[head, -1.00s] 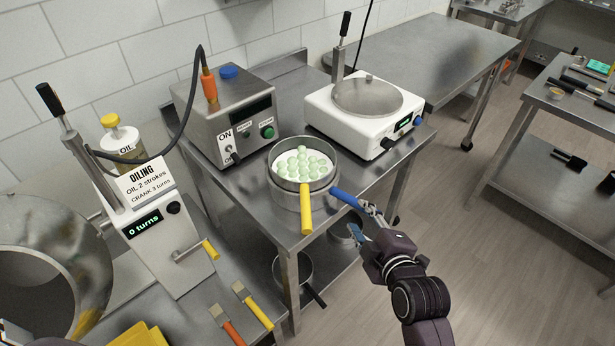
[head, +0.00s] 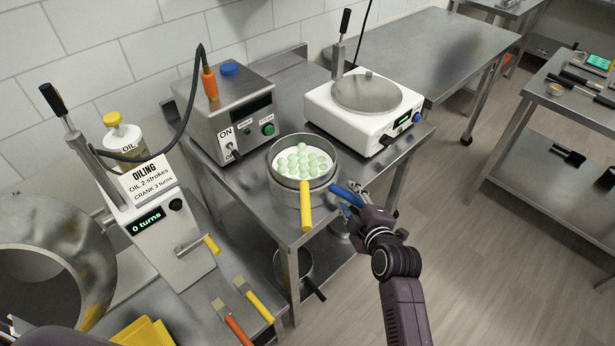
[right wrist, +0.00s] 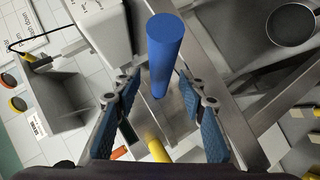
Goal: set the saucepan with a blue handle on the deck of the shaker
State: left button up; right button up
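The saucepan's blue handle (head: 346,194) sticks out toward the front right from a round metal pan (head: 303,193) on the steel table. A yellow-handled round vessel (head: 305,208) with pale green gummies sits on top and hides most of the saucepan. My right gripper (head: 355,198) is at the blue handle. In the right wrist view its fingers (right wrist: 162,108) are open, with the blue handle (right wrist: 165,48) between them and no clear grip. The white machine (head: 345,122) with a round metal deck (head: 367,91), apparently the shaker, stands behind right. My left gripper is not clearly visible.
A grey control box (head: 235,115) with an orange plug stands behind left of the pan. The oiling machine (head: 155,220) and several brushes are at left. Other pans lie on the shelf below. Bare tabletop (head: 300,75) shows behind the white machine.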

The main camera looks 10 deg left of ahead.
jog(key=shift+c, duration=0.4)
grip_shut()
jog(key=shift+r, duration=0.15)
jog(key=shift+r, duration=0.1)
jog(key=shift+w+r, duration=0.1)
jog(key=shift+r, duration=0.45)
notch_tip(320, 180, up, 19)
jog(key=b, duration=0.1)
jog(key=shift+f+b, duration=0.15)
jog(key=shift+b, duration=0.15)
